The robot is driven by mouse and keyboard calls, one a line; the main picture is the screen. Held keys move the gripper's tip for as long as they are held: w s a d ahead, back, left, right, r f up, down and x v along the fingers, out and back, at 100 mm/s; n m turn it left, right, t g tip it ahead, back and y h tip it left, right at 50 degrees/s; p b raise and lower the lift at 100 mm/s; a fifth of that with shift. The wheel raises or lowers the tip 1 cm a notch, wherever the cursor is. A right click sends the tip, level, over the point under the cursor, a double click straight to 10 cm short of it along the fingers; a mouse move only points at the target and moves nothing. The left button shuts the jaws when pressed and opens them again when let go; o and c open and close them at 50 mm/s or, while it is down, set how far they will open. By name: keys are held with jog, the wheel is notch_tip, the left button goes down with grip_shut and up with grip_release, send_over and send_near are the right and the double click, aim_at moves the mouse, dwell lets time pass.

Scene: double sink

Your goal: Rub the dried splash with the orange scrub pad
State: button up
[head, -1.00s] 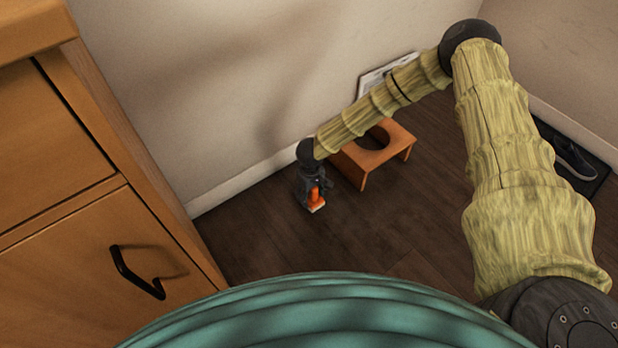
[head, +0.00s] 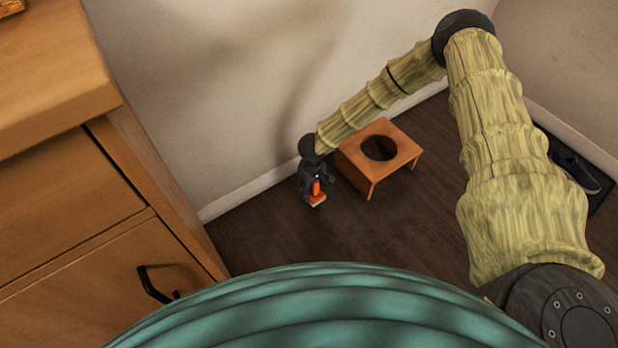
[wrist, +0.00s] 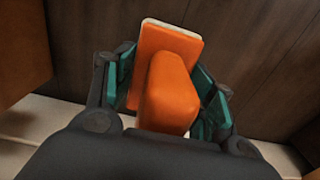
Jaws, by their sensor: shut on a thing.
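My gripper (head: 317,194) is shut on the orange scrub pad (head: 316,188) and holds it in the air over the dark floor, near the wall. In the wrist view the pad (wrist: 168,85) shows an orange block-shaped grip on a flat orange plate with a pale edge layer. The green-lined fingers of my gripper (wrist: 165,92) sit on both sides of the pad's grip. The dried splash is not visible in either view.
A wooden cabinet (head: 75,215) with a black handle (head: 152,285) stands at the left. A low orange-brown stool (head: 350,152) with a round hole is right of my gripper. A dark shoe (head: 575,172) lies on a mat at the far right. Dark floor between is clear.

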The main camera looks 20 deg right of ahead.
jog(key=shift+r+p, duration=1.5)
jog(key=shift+r, duration=0.35)
